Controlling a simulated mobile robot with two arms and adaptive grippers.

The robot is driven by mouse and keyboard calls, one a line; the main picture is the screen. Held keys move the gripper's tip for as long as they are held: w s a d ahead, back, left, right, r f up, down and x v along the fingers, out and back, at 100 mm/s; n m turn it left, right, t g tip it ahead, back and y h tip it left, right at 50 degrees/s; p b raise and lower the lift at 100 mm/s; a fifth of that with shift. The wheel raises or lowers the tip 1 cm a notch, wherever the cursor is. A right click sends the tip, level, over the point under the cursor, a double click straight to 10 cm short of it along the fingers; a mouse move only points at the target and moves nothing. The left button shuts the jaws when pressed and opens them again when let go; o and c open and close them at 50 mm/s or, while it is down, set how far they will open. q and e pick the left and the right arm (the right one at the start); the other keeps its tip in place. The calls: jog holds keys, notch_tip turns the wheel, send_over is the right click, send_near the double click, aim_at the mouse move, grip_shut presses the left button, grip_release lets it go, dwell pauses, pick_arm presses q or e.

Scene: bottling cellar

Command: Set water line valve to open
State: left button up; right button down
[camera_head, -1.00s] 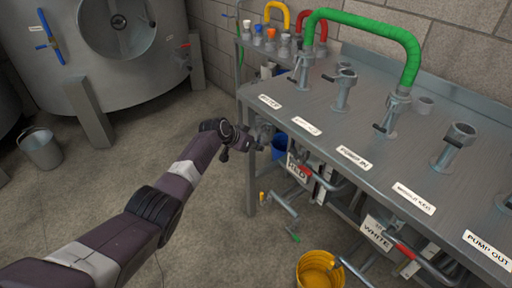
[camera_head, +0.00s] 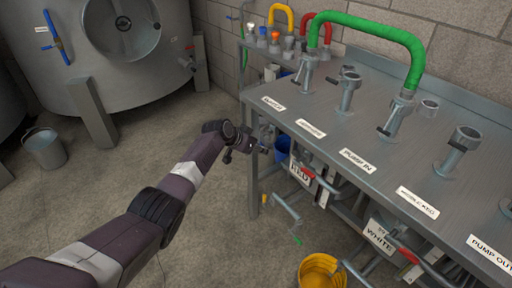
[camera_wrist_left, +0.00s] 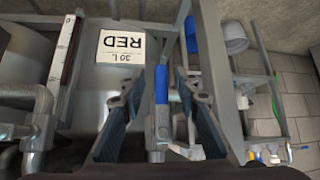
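My left gripper (camera_head: 262,147) is at the front left edge of the steel bench, below its top. In the wrist view my left gripper (camera_wrist_left: 162,100) is open, with one finger on each side of a blue valve handle (camera_wrist_left: 161,85). The handle lies along the gap, and I cannot tell whether the fingers touch it. It sits on a metal fitting (camera_wrist_left: 158,130). In the head view my gripper and the bench edge hide this valve. A blurred label (camera_head: 273,104), perhaps for the water line, is on the bench above. My right gripper is not in view.
The steel bench (camera_head: 315,105) carries several pipe stubs and a green hose (camera_head: 370,28). Beneath it are signs for RED (camera_head: 299,170) and WHITE (camera_head: 380,235), and red-handled valves.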

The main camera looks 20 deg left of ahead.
pick_arm(q)
jog(key=v, duration=1.2)
dwell(0.3)
